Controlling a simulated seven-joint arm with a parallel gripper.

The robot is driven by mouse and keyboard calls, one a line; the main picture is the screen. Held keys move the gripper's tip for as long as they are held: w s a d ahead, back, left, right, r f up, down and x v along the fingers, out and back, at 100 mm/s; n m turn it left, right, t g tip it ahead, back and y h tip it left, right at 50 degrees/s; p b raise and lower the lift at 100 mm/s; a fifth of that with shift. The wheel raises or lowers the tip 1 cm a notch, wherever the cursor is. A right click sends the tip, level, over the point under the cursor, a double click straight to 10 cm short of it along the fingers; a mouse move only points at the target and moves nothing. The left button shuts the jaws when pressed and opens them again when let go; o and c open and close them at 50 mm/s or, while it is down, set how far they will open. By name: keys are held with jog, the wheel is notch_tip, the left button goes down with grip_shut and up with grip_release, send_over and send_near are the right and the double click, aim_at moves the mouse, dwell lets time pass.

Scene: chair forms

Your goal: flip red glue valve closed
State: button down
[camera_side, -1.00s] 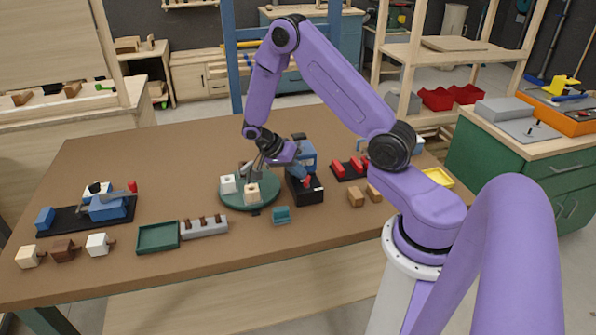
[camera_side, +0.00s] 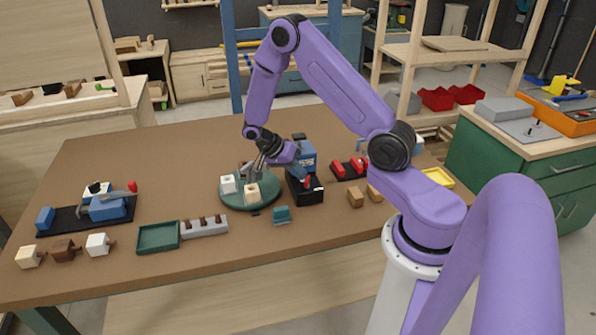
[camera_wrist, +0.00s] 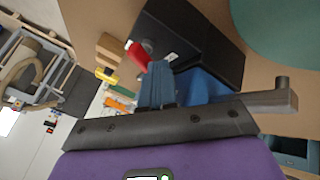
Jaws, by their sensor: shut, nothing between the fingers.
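The red valve (camera_side: 307,181) is a small red lever on the black and blue glue station (camera_side: 308,193) at the middle of the table. In the wrist view the red valve (camera_wrist: 138,55) shows at upper left, beside a blue part and the black base (camera_wrist: 190,40). My gripper (camera_side: 261,164) is shut and empty, low over the green turntable (camera_side: 240,206), to the left of the station. It looks apart from the red valve in the side view. The exact gap between them is hard to judge.
White and tan blocks (camera_side: 252,191) stand on the turntable. A black fixture with red parts (camera_side: 349,168) and wooden blocks (camera_side: 356,197) lie right of the station. A small teal piece (camera_side: 281,214) sits in front. A blue clamp fixture (camera_side: 108,208) stands at left.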

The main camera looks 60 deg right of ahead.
jog(key=shift+s+a, duration=0.6)
jog(key=shift+s, duration=0.05)
jog(key=v, duration=1.7)
jog(key=shift+w+r, duration=0.25)
jog(key=shift+w, duration=0.2)
